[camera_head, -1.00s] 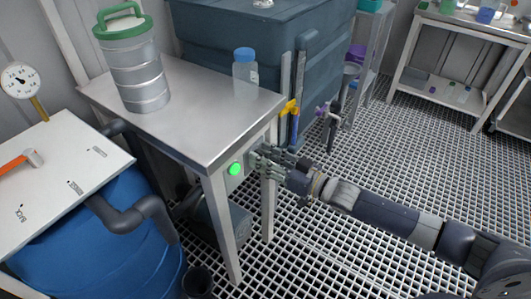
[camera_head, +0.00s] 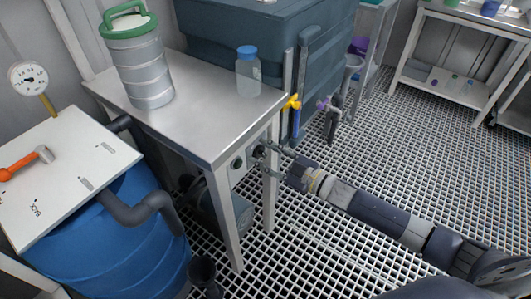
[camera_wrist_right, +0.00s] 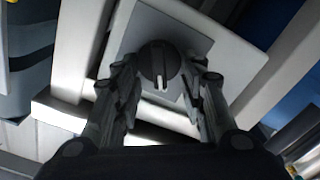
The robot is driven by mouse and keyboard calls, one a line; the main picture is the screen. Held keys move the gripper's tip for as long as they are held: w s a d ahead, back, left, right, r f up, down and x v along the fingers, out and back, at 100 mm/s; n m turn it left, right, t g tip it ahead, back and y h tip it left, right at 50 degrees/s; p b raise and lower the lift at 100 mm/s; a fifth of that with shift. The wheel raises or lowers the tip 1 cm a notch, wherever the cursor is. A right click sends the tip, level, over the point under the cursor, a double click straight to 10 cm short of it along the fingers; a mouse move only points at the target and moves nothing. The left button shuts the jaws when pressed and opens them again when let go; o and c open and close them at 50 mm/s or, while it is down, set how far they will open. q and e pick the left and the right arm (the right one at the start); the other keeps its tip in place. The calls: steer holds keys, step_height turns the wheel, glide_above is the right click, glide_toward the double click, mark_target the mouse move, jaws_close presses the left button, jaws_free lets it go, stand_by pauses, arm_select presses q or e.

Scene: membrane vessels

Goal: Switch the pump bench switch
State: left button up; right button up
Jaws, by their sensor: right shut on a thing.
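The pump bench switch is a round dark knob (camera_wrist_right: 158,62) with a white mark on a pale square plate (camera_wrist_right: 205,40). In the head view the knob (camera_head: 259,152) sits on the side of the metal bench (camera_head: 205,125), under its top. My right gripper (camera_head: 264,161) is at the switch, with a finger on each side of the knob, shut on it. In the wrist view the white mark points down toward the gripper. A round lamp (camera_head: 237,163) beside the knob is dark. My left gripper is not in view.
A metal canister with a green lid (camera_head: 140,65) and a blue-capped bottle (camera_head: 248,75) stand on the bench. A blue barrel (camera_head: 135,235) is at the left. A yellow-handled valve (camera_head: 292,102) is close behind my gripper. The grated floor (camera_head: 400,150) at the right is open.

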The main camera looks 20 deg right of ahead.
stand_by(0.5)
steer(key=o, duration=1)
steer(key=shift+c, duration=0.2)
steer(key=v, duration=1.2)
